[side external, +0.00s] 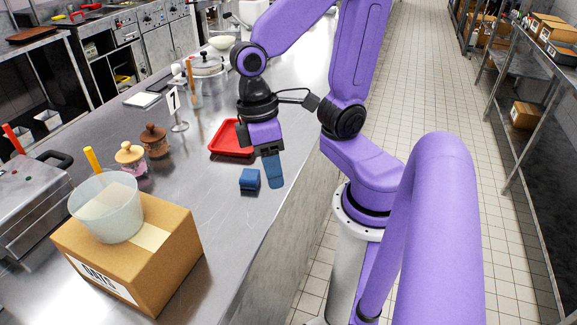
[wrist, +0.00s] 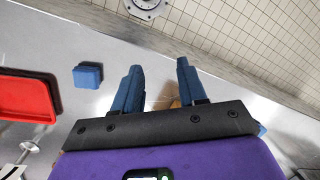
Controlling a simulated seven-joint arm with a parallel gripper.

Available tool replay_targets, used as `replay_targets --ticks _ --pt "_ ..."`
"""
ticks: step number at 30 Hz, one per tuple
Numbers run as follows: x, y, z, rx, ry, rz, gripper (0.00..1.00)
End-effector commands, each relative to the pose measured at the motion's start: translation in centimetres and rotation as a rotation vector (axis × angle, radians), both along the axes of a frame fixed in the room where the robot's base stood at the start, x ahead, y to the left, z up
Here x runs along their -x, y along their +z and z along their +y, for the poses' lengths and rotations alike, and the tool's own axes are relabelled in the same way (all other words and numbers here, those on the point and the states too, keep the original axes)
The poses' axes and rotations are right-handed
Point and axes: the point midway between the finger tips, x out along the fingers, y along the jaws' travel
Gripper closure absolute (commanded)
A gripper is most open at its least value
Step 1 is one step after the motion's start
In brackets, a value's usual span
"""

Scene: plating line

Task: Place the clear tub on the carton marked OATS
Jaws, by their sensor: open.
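The clear tub (side external: 108,208) stands upright on top of the brown carton (side external: 172,258) at the lower left of the side view. The carton's white label reads OATS, seen at a slant. The tub is apart from my gripper (side external: 273,186), which is well to its right and farther back, over the steel counter. In the wrist view my gripper (wrist: 160,66) has its two blue fingers spread, with no object held between them. Neither tub nor carton can be made out for sure in the wrist view.
A blue block (side external: 249,179) lies on the counter (side external: 222,225) close to my gripper. A red tray (side external: 217,151) is behind it. Two lidded jars (side external: 131,158) (side external: 155,141), a number stand (side external: 175,102) and a pot (side external: 207,66) stand farther back. The counter right of the carton is clear.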

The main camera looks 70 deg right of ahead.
Motion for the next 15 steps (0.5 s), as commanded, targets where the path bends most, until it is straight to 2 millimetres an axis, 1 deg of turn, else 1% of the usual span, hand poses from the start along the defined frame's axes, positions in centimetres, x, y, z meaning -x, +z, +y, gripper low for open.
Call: replay_targets --ticks 1,3,7,10,15 --pt "0.6 -0.1 -0.4 -0.003 0.081 -0.033 0.58" --pt "1.2 -0.2 -0.7 -0.009 0.189 -0.081 0.58" --pt "2.0 -0.3 -1.1 -0.019 0.358 -0.152 0.58" --pt "2.5 -0.4 -1.2 -0.024 0.445 -0.187 0.58" --pt "2.8 -0.4 -1.3 -0.03 0.504 -0.211 0.58"
